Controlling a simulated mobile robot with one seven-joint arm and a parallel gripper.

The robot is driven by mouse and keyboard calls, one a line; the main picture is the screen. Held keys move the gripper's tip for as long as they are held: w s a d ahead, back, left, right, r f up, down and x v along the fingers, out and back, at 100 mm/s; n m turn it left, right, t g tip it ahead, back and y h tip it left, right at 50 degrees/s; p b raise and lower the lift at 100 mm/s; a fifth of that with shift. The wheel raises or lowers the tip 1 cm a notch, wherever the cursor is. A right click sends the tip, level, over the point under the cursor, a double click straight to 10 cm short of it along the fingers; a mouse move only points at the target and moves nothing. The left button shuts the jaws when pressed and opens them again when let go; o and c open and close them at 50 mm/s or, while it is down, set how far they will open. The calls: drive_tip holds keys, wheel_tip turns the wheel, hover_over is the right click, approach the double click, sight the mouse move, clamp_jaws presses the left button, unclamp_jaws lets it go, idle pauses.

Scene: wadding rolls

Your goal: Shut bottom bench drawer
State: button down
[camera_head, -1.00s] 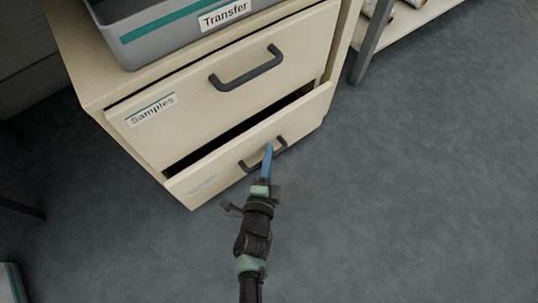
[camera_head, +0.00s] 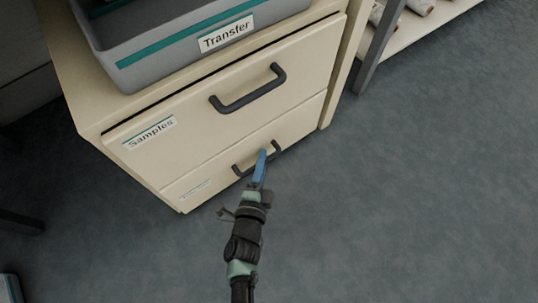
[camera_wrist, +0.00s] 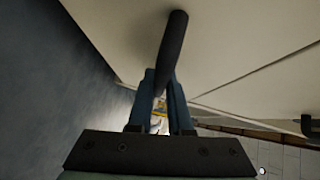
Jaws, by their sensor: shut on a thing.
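The bottom drawer (camera_head: 205,184) of the cream bench cabinet sits flush with the front in the head view, with no dark gap above it. Its dark bar handle (camera_head: 277,147) is partly hidden by my gripper (camera_head: 262,156). My gripper's blue fingers are shut on this handle. In the wrist view the handle (camera_wrist: 174,42) runs up between the fingertips of my gripper (camera_wrist: 163,76), against the pale drawer front. The top drawer (camera_head: 190,125), labelled Samples, is also shut, with its own dark handle (camera_head: 247,91).
A grey bin (camera_head: 160,66) labelled Transfer stands on the cabinet top. A shelf (camera_head: 425,35) with pale rolls (camera_head: 420,6) is at the upper right, beside a dark post (camera_head: 378,45). The grey floor to the right and in front is clear.

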drive_tip(key=shift+w+a, duration=0.3)
drive_tip(key=shift+w, duration=0.05)
drive_tip(key=c, duration=1.1)
unclamp_jaws()
drive_tip(key=shift+s+r, duration=0.1)
drive_tip(key=shift+s+a, duration=0.1)
drive_tip(key=shift+s, duration=0.1)
drive_tip(key=p+v, duration=0.3)
drive_tip(key=v, duration=0.3)
drive_tip(key=p+v, duration=0.3)
drive_tip(key=v, duration=0.3)
drive_tip(key=shift+s, duration=0.3)
